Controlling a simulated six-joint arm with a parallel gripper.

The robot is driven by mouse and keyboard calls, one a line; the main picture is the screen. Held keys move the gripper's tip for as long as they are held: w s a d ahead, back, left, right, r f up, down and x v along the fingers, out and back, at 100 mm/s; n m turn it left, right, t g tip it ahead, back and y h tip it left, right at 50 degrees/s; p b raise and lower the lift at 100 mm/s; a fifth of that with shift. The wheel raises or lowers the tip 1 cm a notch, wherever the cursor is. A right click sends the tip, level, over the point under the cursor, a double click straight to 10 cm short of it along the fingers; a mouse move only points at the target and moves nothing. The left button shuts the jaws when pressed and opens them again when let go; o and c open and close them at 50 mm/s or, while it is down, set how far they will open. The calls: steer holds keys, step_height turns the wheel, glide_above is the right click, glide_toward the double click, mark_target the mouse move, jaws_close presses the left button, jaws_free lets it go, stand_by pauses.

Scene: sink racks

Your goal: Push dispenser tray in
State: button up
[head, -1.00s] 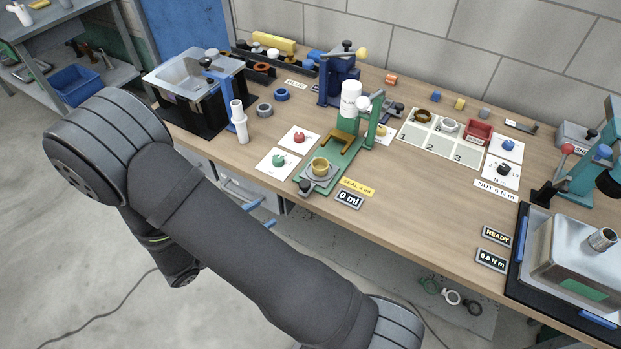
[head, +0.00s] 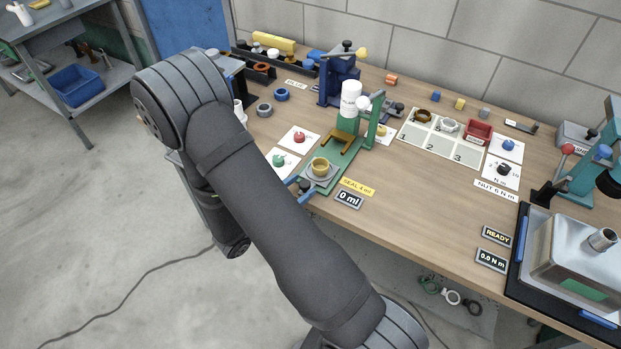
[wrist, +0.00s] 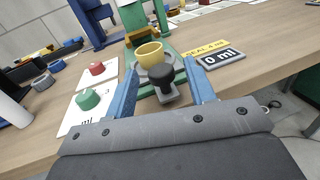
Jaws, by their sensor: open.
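The dispenser (head: 349,118) has a green base, a white bottle and a yellow fork-shaped stop. Its grey tray (head: 329,179) sits at the front end of the base and carries a yellow cup (head: 320,166), in front of the stop. A black knob (wrist: 160,77) is on the tray's near end. My gripper (wrist: 161,70) is open, its blue fingers on either side of the knob in the wrist view, with a visible gap on the right. Contact with the knob cannot be told. In the head view my gripper (head: 301,187) is at the table's front edge, largely hidden by my arm.
Left of the dispenser are cards with a red knob (head: 299,138) and a green knob (head: 279,160). Right of it are a yellow "SEAL 4 ml" label (head: 358,187) and a "0 ml" display (head: 349,199).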

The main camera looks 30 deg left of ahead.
mark_target(310, 179)
steer(key=shift+x, duration=2.3)
steer(key=shift+c, duration=0.2)
